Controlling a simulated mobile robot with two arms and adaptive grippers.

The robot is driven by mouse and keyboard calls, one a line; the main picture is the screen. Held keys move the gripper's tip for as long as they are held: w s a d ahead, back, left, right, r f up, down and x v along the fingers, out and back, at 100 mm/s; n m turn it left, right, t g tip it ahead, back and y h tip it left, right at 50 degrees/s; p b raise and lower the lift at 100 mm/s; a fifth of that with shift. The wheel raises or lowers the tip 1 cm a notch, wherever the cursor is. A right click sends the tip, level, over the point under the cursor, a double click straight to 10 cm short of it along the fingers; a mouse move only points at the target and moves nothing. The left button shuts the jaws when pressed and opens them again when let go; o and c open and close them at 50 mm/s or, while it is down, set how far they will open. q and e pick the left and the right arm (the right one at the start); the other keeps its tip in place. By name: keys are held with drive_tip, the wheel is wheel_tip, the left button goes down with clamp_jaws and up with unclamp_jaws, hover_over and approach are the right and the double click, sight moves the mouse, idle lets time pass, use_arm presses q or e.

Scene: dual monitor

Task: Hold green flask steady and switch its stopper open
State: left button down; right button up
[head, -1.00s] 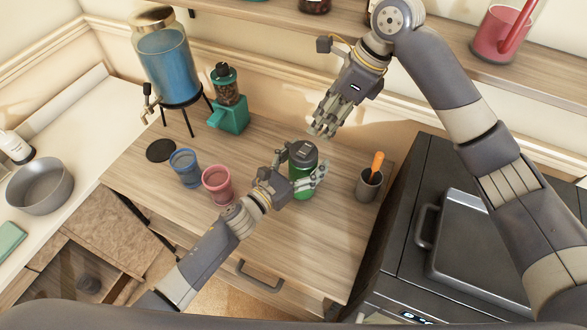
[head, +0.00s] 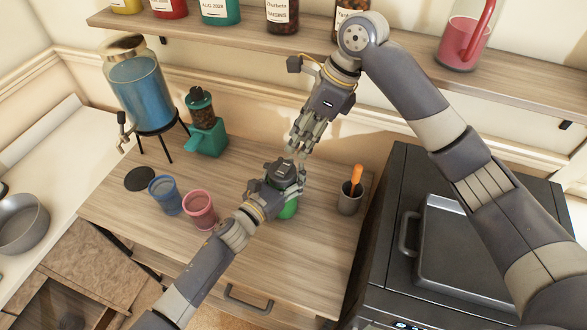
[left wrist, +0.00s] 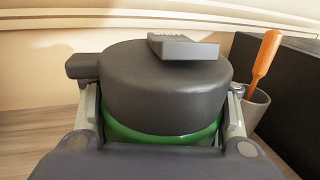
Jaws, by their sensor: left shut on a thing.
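The green flask (head: 289,209) stands on the wooden counter with its dark lid up; its middle is hidden by my left gripper in the head view. My left gripper (head: 287,186) is shut around the flask's upper part. In the left wrist view its fingers (left wrist: 165,138) sit on both sides, and a green band (left wrist: 165,137) shows below the wide dark lid (left wrist: 160,92). A flat tab (left wrist: 184,46) lies on top of the lid, and a block juts out at its left. My right gripper (head: 302,152) points down just above the lid; its finger gap is unclear.
A grey cup with an orange-handled tool (head: 349,200) stands right of the flask. Pink (head: 200,208) and blue (head: 164,195) cups stand to the left, with a teal grinder (head: 206,136) and a drink dispenser (head: 141,92) behind. A dark appliance (head: 430,190) borders the counter's right.

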drive_tip(key=shift+c, duration=0.5)
idle(0.5)
drive_tip(key=shift+n, duration=0.3)
clamp_jaws()
drive_tip(key=s+d+r+n+t+y, duration=0.1)
drive_tip(key=n, duration=0.9)
drive_tip(key=s+r+n+t+y, duration=0.1)
drive_tip(key=n, duration=1)
drive_tip(key=s+d+r+n+t+y, duration=0.1)
drive_tip(key=r+n, duration=0.1)
drive_tip(key=n, duration=0.9)
drive_tip(key=shift+d+t+y, duration=0.3)
drive_tip(key=shift+y, duration=0.1)
